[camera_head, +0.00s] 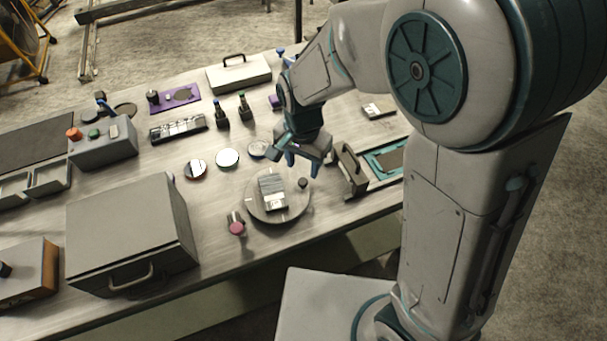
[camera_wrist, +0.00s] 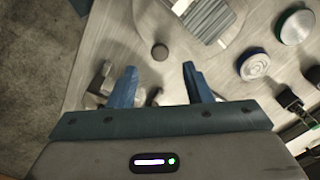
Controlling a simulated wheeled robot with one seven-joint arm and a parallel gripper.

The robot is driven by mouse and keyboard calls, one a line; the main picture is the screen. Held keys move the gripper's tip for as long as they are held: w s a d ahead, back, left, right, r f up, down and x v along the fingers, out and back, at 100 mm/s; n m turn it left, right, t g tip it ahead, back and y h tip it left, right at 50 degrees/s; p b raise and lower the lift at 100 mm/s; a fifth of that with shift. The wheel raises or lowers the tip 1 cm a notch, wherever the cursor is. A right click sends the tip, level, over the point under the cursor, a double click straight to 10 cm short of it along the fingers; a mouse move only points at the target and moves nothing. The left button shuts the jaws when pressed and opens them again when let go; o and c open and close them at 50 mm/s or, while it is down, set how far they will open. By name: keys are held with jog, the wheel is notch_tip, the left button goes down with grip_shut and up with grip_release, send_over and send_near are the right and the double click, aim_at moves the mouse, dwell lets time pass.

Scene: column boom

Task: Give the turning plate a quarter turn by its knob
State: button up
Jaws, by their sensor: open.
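The turning plate (camera_head: 262,211) is a round grey disc on the bench, with a striped grey block (camera_head: 272,192) lying on it. Its small dark knob (camera_head: 303,183) stands near the plate's right rim. In the wrist view the knob (camera_wrist: 160,52) shows ahead of the fingertips, between their lines, and the plate (camera_wrist: 238,45) shows at the top. My gripper (camera_head: 296,168) is above and behind the plate in the head view, apart from the knob. Its two blue fingers (camera_wrist: 157,80) are spread with nothing between them.
A drawer-like unit with an upright handle (camera_head: 349,170) stands close to the right of the plate. A pink-topped cylinder (camera_head: 237,226) stands at its front left. Round discs (camera_head: 227,158) lie behind it. A large grey box (camera_head: 130,232) fills the left front.

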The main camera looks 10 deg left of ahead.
aim_at(302, 181)
notch_tip(302, 181, down, 6)
jog(key=shift+r, duration=0.15)
jog(key=shift+c, duration=0.4)
grip_shut()
